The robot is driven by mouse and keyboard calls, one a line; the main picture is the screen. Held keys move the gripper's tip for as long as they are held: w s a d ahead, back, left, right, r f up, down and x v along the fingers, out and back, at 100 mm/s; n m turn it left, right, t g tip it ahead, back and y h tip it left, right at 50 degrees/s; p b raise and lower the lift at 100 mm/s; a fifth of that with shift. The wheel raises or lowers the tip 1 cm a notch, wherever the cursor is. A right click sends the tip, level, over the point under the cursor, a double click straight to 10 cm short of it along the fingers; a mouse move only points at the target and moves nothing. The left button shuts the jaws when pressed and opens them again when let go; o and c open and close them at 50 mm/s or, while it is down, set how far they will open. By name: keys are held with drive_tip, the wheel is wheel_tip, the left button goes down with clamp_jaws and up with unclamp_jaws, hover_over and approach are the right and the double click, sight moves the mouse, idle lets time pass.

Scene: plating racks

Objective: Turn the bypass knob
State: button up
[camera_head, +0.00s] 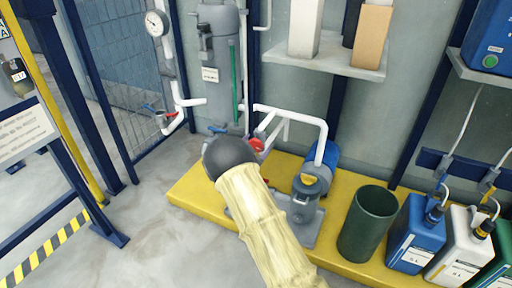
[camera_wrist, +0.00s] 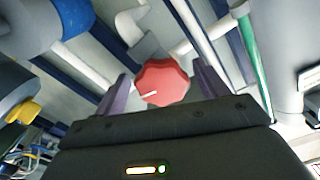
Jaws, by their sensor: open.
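The bypass knob is a red, lobed knob with a white pointer line (camera_wrist: 163,80), in the middle of the wrist view. Its white line points to the lower left. In the head view the red knob (camera_head: 256,144) sits on the white pipework, just right of my arm's dark rounded end. My gripper (camera_wrist: 165,88) is open, with one dark finger on each side of the knob in the wrist view. I cannot tell whether the fingers touch it or how deep it sits between them. In the head view my gripper's fingers are hidden behind my arm.
White pipes (camera_head: 300,118) and a blue pump (camera_head: 322,158) stand close right of the knob on a yellow platform (camera_head: 195,190). A grey tank (camera_head: 218,60) stands behind. A dark green bin (camera_head: 366,225) and several canisters are to the right. Floor at left is clear.

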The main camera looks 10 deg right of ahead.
drive_tip(key=p+v, duration=0.7)
drive_tip(key=v, duration=1)
drive_tip(key=shift+s+a, duration=0.15)
drive_tip(key=shift+s, duration=0.05)
